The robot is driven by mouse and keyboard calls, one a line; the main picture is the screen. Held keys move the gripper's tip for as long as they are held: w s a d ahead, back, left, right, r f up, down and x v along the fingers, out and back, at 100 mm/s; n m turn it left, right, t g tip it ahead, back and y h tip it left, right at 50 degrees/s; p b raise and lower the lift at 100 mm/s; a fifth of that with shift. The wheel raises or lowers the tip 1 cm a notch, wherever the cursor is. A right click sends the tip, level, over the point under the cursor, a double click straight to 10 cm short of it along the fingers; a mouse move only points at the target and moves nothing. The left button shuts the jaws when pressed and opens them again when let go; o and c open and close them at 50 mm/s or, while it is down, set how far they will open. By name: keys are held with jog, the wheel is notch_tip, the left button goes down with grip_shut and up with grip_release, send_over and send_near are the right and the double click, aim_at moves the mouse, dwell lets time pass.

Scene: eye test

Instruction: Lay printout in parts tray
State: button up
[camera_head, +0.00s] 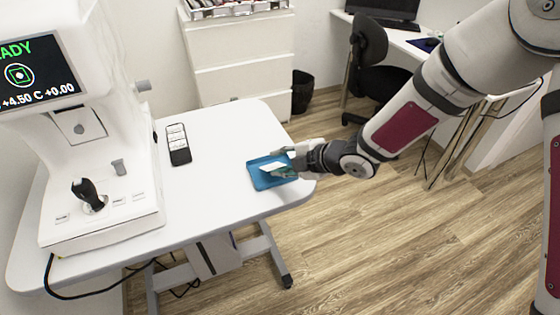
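The parts tray (259,181) is a shallow blue tray near the right edge of the white table. The printout (272,167) is a small white slip, seen over the tray's middle. Whether it lies flat on the tray floor or sits slightly above it is hard to tell. My gripper (280,162) reaches in from the right, low over the tray's right side. Its fingers look spread apart, one towards the back and one towards the front, close to the slip. The fingers hide part of the tray's right side.
The white table (222,135) is clear around the tray. A dark handheld remote (178,144) lies left of it. A large white instrument (105,205) with a screen (35,72) and a black joystick (88,194) fills the left. Drawers (240,65) and a chair (372,75) stand behind.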

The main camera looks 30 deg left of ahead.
jog(key=v, duration=1.1)
jog(key=shift+r, duration=0.2)
jog(key=shift+d, duration=0.15)
